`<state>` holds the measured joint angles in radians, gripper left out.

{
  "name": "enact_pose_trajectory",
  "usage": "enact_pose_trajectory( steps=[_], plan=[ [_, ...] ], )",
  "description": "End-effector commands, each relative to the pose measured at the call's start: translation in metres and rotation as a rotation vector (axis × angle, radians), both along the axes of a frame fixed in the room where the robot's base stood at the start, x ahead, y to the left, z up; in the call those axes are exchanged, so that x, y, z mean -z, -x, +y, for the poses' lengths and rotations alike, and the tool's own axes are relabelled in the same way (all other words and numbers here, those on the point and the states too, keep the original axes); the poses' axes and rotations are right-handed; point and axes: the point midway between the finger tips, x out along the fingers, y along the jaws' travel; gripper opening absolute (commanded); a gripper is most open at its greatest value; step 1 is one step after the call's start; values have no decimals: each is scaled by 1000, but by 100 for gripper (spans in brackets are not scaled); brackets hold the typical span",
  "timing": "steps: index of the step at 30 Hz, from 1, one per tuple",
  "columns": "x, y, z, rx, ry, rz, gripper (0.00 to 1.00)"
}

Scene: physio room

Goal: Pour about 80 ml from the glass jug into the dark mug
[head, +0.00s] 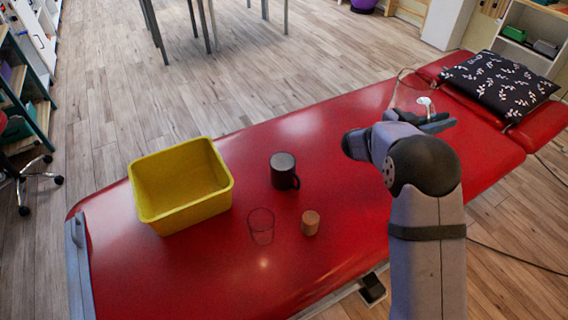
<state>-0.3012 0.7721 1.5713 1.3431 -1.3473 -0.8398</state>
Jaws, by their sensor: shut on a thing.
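The dark mug (283,172) stands upright on the red treatment table, right of the yellow bin, with its handle to the right. My gripper (438,123) is over the right part of the table, well apart from the mug. It is shut on what looks like the glass jug (402,88), a faint clear outline beside and behind the fingers. The arm and fingers hide part of it. Its tilt and how much liquid it holds cannot be made out.
A yellow bin (147,208) stands at the table's left. An empty-looking clear glass (261,227) and a cork-coloured cylinder (310,222) stand in front of the mug. A patterned black pillow (499,84) lies at the far right end. The table between mug and gripper is clear.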

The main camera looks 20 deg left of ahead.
Motion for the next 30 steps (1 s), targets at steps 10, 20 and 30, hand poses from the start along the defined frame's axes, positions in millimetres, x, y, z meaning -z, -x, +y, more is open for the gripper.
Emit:
enact_pose_trajectory(
  steps=[10, 20, 30],
  plan=[
    [-3, 22, -75, 47, -1, -18, 0],
    [-5, 18, -78, -145, -4, -20, 0],
    [10, 10, -33, -430, -8, -20, 0]
  ],
)
